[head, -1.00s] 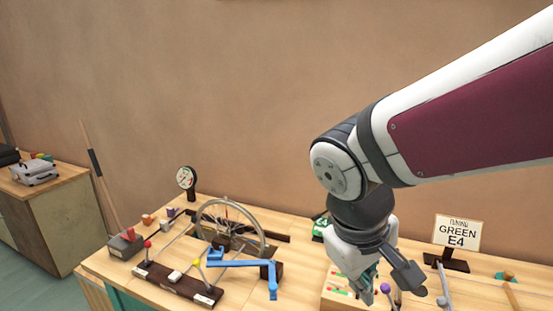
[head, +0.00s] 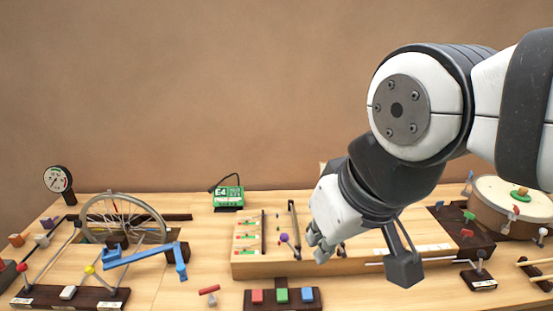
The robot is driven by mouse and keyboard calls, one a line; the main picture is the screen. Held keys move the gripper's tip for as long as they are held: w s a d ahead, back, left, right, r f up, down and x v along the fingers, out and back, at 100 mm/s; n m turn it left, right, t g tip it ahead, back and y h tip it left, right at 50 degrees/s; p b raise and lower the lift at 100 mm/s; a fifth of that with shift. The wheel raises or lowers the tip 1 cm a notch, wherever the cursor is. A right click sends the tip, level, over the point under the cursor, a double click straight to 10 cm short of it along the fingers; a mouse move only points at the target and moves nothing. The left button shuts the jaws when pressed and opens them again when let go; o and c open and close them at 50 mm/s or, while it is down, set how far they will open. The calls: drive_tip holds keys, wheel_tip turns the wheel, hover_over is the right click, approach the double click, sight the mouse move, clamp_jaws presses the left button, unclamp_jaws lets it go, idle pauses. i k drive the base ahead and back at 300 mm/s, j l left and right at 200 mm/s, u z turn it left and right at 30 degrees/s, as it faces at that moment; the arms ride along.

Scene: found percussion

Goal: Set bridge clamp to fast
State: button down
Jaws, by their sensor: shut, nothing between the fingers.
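I cannot tell for certain which part is the bridge clamp, and no "fast" marking is readable. A long wooden soundboard (head: 375,264) lies across the middle of the table, with dark bars and small coloured strips on its left part. A small lever with a purple knob (head: 284,238) stands on it. My gripper (head: 320,250) is shut and empty, pointing down over the soundboard just right of the purple knob. I cannot tell whether it touches the board. My arm hides part of the board's middle and right.
A spoked wheel (head: 124,218) with a blue crank (head: 146,256) stands left, near a dial gauge (head: 58,180). A green tuner box (head: 228,196) reads E4. Red, green and blue buttons (head: 282,296) sit in front. A drum (head: 510,208) and small levers stand right.

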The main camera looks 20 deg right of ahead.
sight(482, 254)
drive_tip(key=z, duration=1.45)
drive_tip(key=k+z, duration=0.25)
drive_tip(key=i+l, duration=0.05)
drive_tip(key=i, duration=0.05)
